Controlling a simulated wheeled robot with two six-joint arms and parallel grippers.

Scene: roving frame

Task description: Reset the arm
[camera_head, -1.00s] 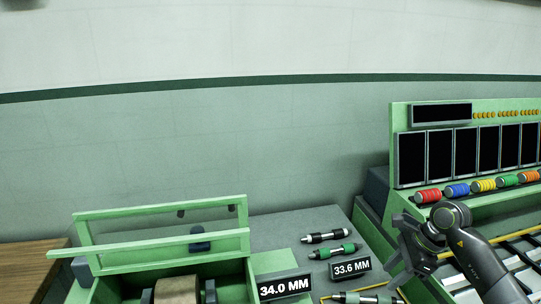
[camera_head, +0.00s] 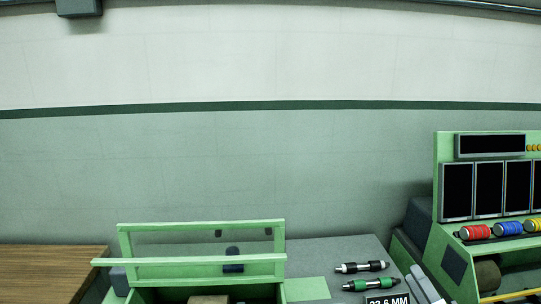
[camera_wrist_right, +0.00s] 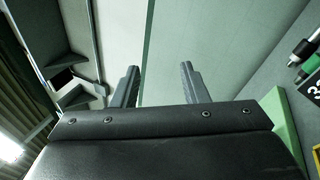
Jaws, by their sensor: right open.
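My right gripper (camera_wrist_right: 159,84) shows in the right wrist view. Its two dark fingers stand well apart with nothing between them, against a pale green wall. In the head view I cannot make out the right gripper clearly. My left gripper is in neither view.
A grey bench (camera_head: 335,248) holds a green frame (camera_head: 200,263), black and green rollers (camera_head: 370,284) and a label (camera_head: 387,300) cut off below. A green console (camera_head: 447,200) with dark screens and coloured spools (camera_head: 507,228) stands right. A wooden top (camera_head: 45,270) is at left.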

